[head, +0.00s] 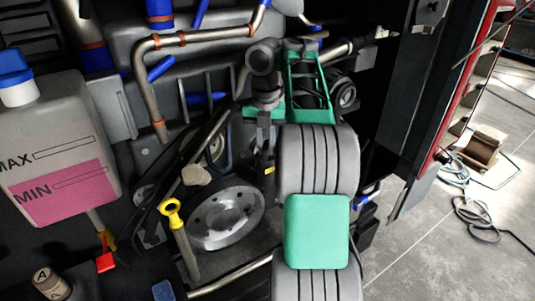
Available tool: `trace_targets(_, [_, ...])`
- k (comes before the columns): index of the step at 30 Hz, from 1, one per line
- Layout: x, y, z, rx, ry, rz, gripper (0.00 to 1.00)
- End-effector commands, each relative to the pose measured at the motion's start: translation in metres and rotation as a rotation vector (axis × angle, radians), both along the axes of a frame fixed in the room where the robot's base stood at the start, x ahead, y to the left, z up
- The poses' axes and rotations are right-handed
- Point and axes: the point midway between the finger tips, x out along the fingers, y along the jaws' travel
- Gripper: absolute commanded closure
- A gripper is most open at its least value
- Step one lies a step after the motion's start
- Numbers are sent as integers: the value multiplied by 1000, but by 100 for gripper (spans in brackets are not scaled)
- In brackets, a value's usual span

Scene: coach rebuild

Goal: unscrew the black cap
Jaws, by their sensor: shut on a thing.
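My gripper (264,146) points down near the middle of the engine bay in the head view. Its dark fingers are shut on the black cap (262,166), a small dark piece with a yellow mark at its right side. The cap is upright, just behind and right of the silver wheel. The fingers hide part of its top, and the dark surroundings make its lower edge hard to make out. I cannot tell whether it is still threaded on.
A reservoir (60,140) with pink fluid and a blue cap (14,72) stands at left. A yellow-handled dipstick (171,210) rises in front of the silver wheel (226,216). Metal pipes (146,85) cross behind. Cables (478,218) lie on the floor at right.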

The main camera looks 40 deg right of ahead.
Motion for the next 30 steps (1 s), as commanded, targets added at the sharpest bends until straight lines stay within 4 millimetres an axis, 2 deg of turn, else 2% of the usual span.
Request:
trace_targets(3, [0, 0, 0, 3, 3, 151, 100])
trace_targets(11, [0, 0, -1, 2, 2, 179, 100])
trace_targets(14, [0, -1, 1, 2, 3, 307, 100])
trace_targets(18, [0, 0, 1, 2, 2, 582, 100])
trace_targets(21, [0, 0, 0, 1, 2, 679, 100])
trace_targets(28, [0, 0, 0, 0, 1, 691, 100])
trace_targets(30, [0, 0, 0, 0, 1, 743, 100])
